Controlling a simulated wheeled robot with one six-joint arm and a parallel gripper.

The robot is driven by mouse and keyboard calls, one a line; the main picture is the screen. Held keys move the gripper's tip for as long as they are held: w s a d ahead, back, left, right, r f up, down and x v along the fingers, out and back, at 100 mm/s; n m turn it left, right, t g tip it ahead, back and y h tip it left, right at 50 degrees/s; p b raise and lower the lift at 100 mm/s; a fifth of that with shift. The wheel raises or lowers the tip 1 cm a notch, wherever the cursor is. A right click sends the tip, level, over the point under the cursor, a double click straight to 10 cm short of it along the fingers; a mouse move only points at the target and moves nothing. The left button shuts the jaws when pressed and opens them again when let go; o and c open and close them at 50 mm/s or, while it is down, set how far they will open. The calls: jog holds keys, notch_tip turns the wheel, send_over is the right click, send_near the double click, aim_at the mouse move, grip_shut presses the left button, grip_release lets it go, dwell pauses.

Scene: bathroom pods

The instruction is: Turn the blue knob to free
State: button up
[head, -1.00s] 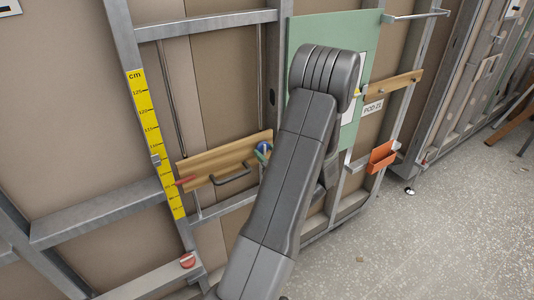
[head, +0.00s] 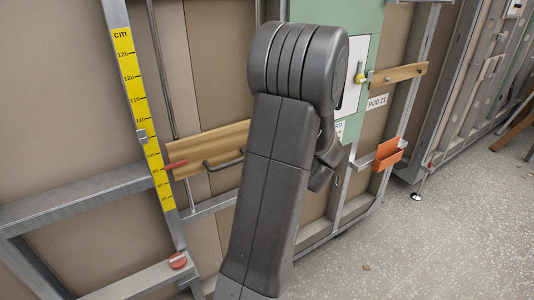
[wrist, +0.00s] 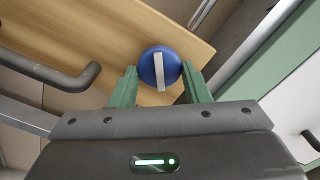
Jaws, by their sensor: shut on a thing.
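The blue knob (wrist: 148,68) is round, with a white bar across its face, on a wooden board (wrist: 105,40) in the wrist view. The bar points nearly straight up and down in that picture, leaning slightly. My gripper (wrist: 160,75) is shut on the knob, one green finger on each side. In the head view my arm hides the knob and my gripper; the board's left part (head: 215,140) shows. I see no marking that reads free.
A dark bar handle (head: 224,163) and a red lever (head: 176,165) are on the board left of my arm. An orange bin (head: 389,153) hangs lower right. The floor at right is mostly clear.

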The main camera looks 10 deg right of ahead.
jog(key=n+b, duration=1)
jog(key=b, duration=0.8)
jog(key=shift+n, duration=0.4)
jog(key=shift+r, duration=0.2)
jog(key=o, duration=1)
jog(key=shift+c, duration=0.2)
jog(key=shift+d, duration=0.1)
jog(key=p+v, duration=0.1)
jog(key=v, duration=1.2)
jog(key=shift+s, duration=0.4)
jog(key=shift+w, duration=0.1)
